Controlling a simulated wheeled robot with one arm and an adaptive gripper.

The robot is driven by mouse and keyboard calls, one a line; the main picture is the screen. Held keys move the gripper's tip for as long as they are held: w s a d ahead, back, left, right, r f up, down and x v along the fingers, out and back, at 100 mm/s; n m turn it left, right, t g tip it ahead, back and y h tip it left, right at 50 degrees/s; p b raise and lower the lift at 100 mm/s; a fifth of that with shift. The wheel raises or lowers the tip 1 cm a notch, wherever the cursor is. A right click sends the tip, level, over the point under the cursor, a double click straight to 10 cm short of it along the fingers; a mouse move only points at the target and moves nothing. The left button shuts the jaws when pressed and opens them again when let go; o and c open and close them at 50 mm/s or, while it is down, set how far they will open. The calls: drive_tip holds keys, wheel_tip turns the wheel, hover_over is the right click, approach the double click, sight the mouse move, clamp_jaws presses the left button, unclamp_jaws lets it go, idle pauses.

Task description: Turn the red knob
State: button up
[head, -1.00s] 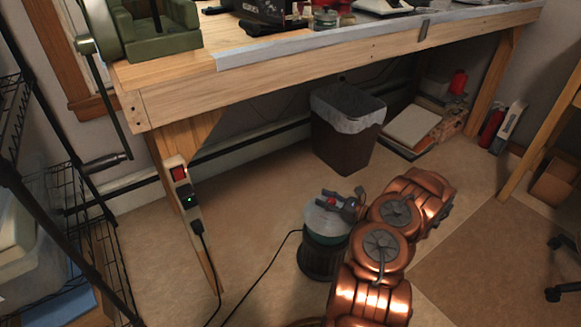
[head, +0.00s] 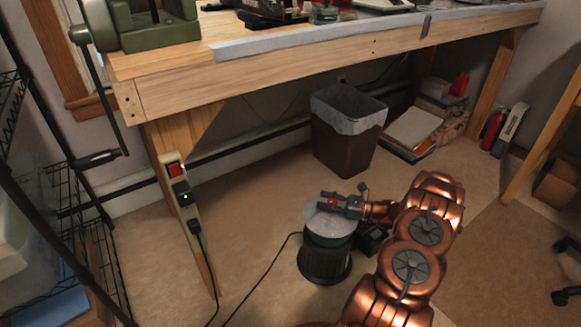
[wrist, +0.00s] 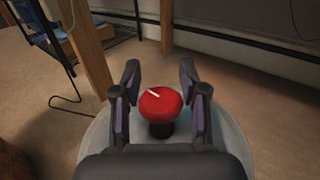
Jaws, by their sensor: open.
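The red knob (wrist: 161,104) stands on a short dark stem on the round pale top (wrist: 226,135) of a dark cylindrical unit. A small light-coloured mark lies across the knob's top. In the head view the unit (head: 326,262) stands on the floor, with a bit of the red knob (head: 332,202) showing beside my gripper. In the wrist view my gripper (wrist: 161,93) is open, with one finger on each side of the knob and visible gaps between. I cannot tell the fingers' exact height against the knob.
A wooden workbench (head: 290,62) spans the back, with a power strip (head: 180,190) on its leg. A black cord runs over the floor from the unit. A lined waste bin (head: 343,145) stands behind it. A wire shelf (head: 75,240) is at the left.

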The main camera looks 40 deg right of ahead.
drive_tip(key=shift+s+a+n+g+y+b, duration=0.1)
drive_tip(key=shift+n+g+y+b, duration=0.55)
drive_tip(key=shift+b, duration=1)
drive_tip(key=shift+s+r, duration=0.1)
drive_tip(key=shift+s, duration=0.05)
drive_tip(key=shift+s+d+p, duration=0.4)
drive_tip(key=shift+d, duration=0.15)
drive_tip(key=p+v, duration=0.2)
drive_tip(key=v, duration=0.4)
drive_tip(key=shift+r, duration=0.3)
drive_tip(key=w+a+r+n+g+p, duration=0.1)
drive_tip(key=a+r+n+g+p, duration=0.3)
drive_tip(key=a+r, duration=0.7)
drive_tip(key=w+a+r+n+g+p, duration=0.2)
drive_tip(key=a+r+n+g+p, duration=0.3)
drive_tip(key=a+r+p, duration=0.4)
drive_tip(key=shift+a+r+g, duration=0.75)
drive_tip(key=shift+a+r, duration=0.1)
drive_tip(key=shift+r, duration=1.5)
